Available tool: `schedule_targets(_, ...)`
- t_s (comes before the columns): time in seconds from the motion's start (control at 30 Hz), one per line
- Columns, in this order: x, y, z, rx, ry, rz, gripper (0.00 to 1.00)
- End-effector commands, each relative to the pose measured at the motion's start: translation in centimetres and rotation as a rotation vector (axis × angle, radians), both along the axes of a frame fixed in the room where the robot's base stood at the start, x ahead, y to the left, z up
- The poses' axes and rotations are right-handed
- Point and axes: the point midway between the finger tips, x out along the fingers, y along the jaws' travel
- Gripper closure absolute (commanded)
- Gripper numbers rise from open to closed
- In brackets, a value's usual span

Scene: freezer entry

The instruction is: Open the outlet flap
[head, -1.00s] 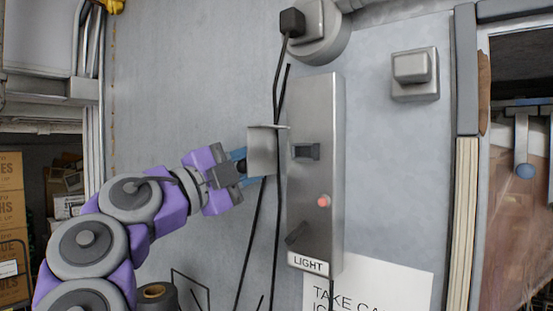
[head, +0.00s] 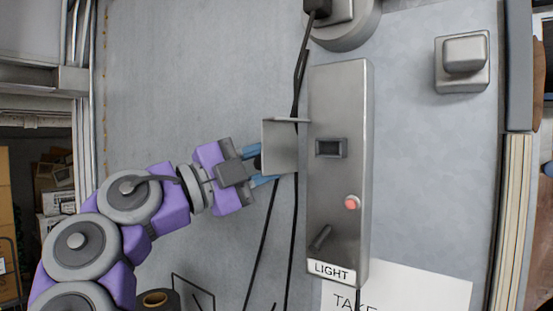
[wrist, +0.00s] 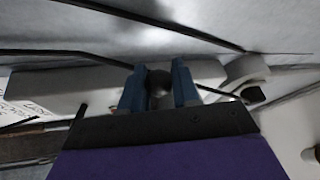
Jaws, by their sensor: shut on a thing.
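The outlet flap (head: 281,150) is a grey metal plate at the left side of the tall steel control box (head: 339,220) in the head view. It stands out to the left of the box, and black cables pass behind it. My gripper (head: 259,165), with blue fingers, reaches it from the left and is shut at its near edge. In the wrist view, a dark round knob (wrist: 159,82) sits between the two blue fingers. The fingertips are partly hidden behind the flap in the head view, and I cannot tell how far the flap is turned.
The box carries a dark switch (head: 331,148), a red button (head: 352,202), a lever (head: 320,238) and a LIGHT label (head: 331,271). A plug with cables (head: 318,8) is above. A grey wall switch (head: 463,62) is at right. Stacked boxes (head: 57,180) stand at far left.

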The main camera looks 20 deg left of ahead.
Motion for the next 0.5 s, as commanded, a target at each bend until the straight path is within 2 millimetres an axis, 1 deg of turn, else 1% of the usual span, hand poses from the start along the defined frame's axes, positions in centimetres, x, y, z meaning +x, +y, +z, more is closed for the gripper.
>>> schedule_targets(0.03,0.34,0.34,-0.57,-0.006,0.014,0.002,1.00)
schedule_targets(0.47,0.37,0.26,-0.46,-0.005,0.012,0.000,1.00)
schedule_targets(0.5,0.39,0.25,-0.45,-0.005,0.012,0.000,0.69)
